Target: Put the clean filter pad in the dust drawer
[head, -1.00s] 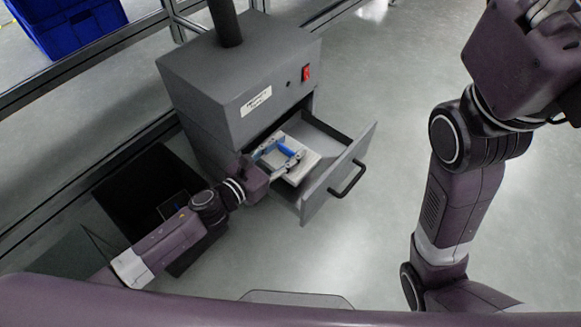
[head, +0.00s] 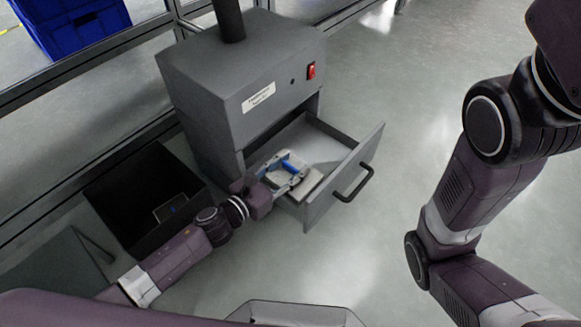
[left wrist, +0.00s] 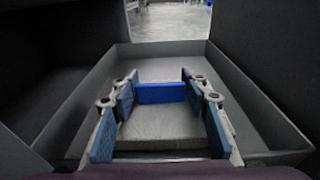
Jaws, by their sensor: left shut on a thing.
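The filter pad is a pale grey slab (head: 309,186) with a blue grip bar (head: 289,166) on top. It is in the opening of the dust drawer (head: 345,180), which is pulled out from the grey cabinet. My left gripper (head: 284,175) is shut on the blue bar from the drawer's left side. In the left wrist view the blue bar (left wrist: 160,93) sits between the two fingertips, with the pad (left wrist: 158,128) below, inside the drawer walls (left wrist: 255,95). Whether the pad touches the drawer floor is hard to tell. My right gripper is out of view.
The grey cabinet (head: 225,75) has a red switch and a pipe on top. A dark open bin (head: 115,185) at left holds a flat panel with a blue bit (head: 170,207). A blue crate (head: 75,25) stands behind the rail. The floor right of the drawer is clear.

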